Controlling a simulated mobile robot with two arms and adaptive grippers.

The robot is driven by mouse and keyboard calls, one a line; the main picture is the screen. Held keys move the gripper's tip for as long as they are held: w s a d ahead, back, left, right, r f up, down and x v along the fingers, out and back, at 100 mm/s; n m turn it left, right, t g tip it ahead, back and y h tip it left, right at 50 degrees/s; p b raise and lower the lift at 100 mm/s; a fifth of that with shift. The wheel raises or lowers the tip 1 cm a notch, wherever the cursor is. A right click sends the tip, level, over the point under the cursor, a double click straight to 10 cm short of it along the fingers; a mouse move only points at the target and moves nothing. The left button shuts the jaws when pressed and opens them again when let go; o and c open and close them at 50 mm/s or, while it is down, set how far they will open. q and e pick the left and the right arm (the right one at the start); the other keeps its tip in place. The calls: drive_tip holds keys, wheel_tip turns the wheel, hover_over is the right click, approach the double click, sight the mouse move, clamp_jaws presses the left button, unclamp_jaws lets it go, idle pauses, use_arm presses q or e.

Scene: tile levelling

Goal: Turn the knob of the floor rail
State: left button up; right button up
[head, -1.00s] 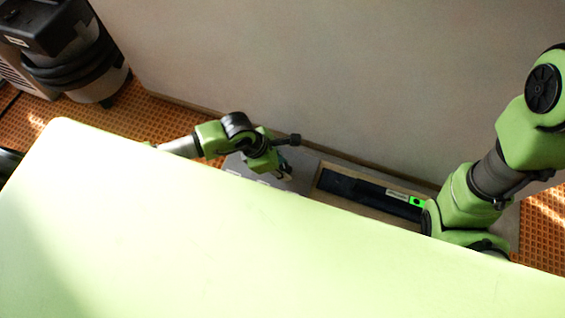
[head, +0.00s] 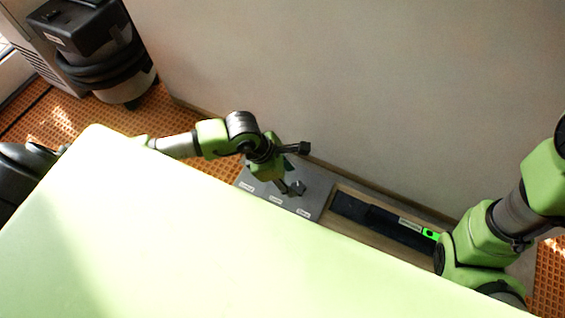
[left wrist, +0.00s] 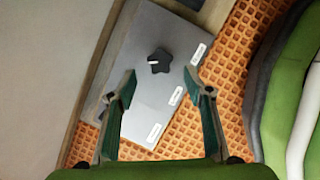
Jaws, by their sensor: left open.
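The floor rail's grey panel (head: 318,187) lies low beside the wall, partly hidden by my left arm in the head view. In the left wrist view the panel (left wrist: 140,85) carries a dark star-shaped knob (left wrist: 160,61) with a white mark on one lobe, pointing left. White labels line the panel's right side. My left gripper (left wrist: 162,96) is open and empty, its fingers apart over the panel. The knob shows beyond and between the fingertips, clear of both. In the head view my left gripper (head: 291,189) is over the panel. My right gripper is out of sight.
A long dark slot with a bright green block (head: 431,234) lies right of the panel. A pale wall (head: 350,80) rises behind. A dark machine (head: 100,55) stands at the upper left on orange grid flooring (head: 60,122). A pale green surface hides the near floor.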

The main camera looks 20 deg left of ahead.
use_arm(q)
drive_tip(key=v, duration=0.6)
drive_tip(key=shift+s, duration=0.1)
idle(0.4)
